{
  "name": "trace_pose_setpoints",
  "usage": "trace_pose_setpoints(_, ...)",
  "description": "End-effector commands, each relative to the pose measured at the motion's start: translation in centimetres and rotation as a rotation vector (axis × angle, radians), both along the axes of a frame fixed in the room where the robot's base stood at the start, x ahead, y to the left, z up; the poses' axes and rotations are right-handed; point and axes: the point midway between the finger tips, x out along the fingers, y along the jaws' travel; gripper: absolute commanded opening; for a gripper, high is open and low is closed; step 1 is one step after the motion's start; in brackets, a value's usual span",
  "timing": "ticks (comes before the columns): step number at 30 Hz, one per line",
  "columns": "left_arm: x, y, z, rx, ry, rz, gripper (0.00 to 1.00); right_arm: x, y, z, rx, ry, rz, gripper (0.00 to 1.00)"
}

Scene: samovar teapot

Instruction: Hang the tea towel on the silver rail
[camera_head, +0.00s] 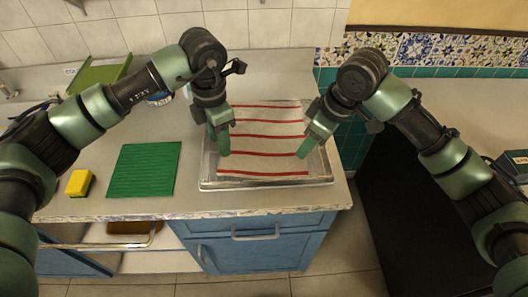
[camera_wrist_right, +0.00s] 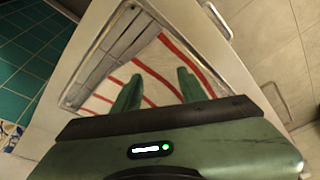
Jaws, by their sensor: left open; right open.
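The tea towel (camera_head: 265,150), white with red stripes, lies spread flat in a shallow metal tray or basin (camera_head: 270,183) on the counter. My left gripper (camera_head: 223,148) is open above the towel's left edge. My right gripper (camera_head: 305,148) is open above its right edge. In the right wrist view, the towel (camera_wrist_right: 152,62) shows between and beyond the two parted fingers of the right gripper (camera_wrist_right: 158,82); nothing is held. A thin silver rail (camera_head: 100,246) runs across the front of the lower cabinet at the lower left.
A green ribbed mat (camera_head: 144,170) and a yellow sponge (camera_head: 79,183) lie on the counter at left. A green tray-like item (camera_head: 98,74) is behind. Blue drawers with a silver handle (camera_head: 255,233) are below the counter.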

Motion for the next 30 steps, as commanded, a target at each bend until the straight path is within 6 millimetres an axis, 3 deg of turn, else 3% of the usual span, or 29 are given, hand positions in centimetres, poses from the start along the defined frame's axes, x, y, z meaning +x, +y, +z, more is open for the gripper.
trace_pose_setpoints(5,0.0,0.1,-0.9,0.006,-0.001,0.000,0.42,-0.1,0.0,-0.9,-0.002,0.003,0.003,0.42)
trace_pose_setpoints(18,-0.1,0.1,-7.0,0.005,-0.003,0.000,0.42,-0.2,0.0,-7.1,-0.001,0.003,0.001,0.42)
trace_pose_setpoints(30,-0.1,0.1,-7.9,0.004,-0.003,0.000,0.42,-0.2,0.0,-7.9,-0.001,0.000,0.001,0.42)
